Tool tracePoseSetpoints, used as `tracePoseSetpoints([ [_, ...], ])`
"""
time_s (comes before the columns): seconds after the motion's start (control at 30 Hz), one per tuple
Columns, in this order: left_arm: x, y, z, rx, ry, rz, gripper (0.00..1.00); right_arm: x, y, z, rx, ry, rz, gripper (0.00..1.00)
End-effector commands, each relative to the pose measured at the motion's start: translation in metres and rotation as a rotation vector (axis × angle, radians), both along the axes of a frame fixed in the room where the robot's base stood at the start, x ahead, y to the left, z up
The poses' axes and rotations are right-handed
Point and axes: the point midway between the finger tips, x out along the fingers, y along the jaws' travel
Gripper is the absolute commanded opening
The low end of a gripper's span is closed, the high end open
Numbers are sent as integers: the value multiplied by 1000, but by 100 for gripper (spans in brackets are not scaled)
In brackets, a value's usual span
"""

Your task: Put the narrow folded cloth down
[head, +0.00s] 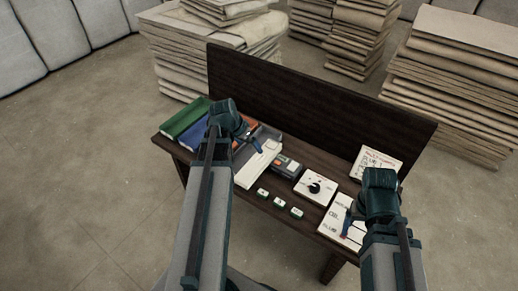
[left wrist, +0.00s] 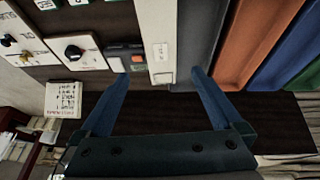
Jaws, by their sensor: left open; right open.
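A long narrow white piece (head: 258,164) lies on the dark table beside the grey tray; I cannot tell whether it is the folded cloth. In the left wrist view, the white strip (left wrist: 158,35) shows a small label and ends between my fingertips. My left gripper (head: 243,140) is open over the table's back part; its two spread blue fingers also show in the left wrist view (left wrist: 160,76), with nothing gripped. My right gripper (head: 350,220) is at the table's right end, above a white lettered panel (head: 335,222), open. No other cloth is plainly visible.
Green (head: 185,118) and blue (head: 190,139) trays are at the left end. A dark device (head: 286,167), a knob panel (head: 315,187) and small green-white blocks (head: 279,202) fill the middle. A dark upright board (head: 320,110) backs the table (head: 310,235). Tall stacks (head: 465,90) stand behind.

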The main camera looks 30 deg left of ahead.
Motion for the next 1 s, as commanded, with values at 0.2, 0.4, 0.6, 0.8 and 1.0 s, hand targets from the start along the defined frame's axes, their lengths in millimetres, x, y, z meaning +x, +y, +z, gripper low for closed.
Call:
tracePoseSetpoints([
  [0.2,-1,0,-2,4,11,3,100,0,0,-1,0,0,0,85],
  [0.4,5,-1,-17,3,9,0,100,0,0,-16,0,0,0,85],
  [0.6,15,-4,-45,3,8,1,100,0,0,-45,0,0,0,85],
  [0.8,26,-7,-73,3,7,1,100,0,-1,-72,-3,-1,1,85],
  [1.0,31,-9,-81,3,7,2,100,0,-1,-80,-6,-2,2,85],
])
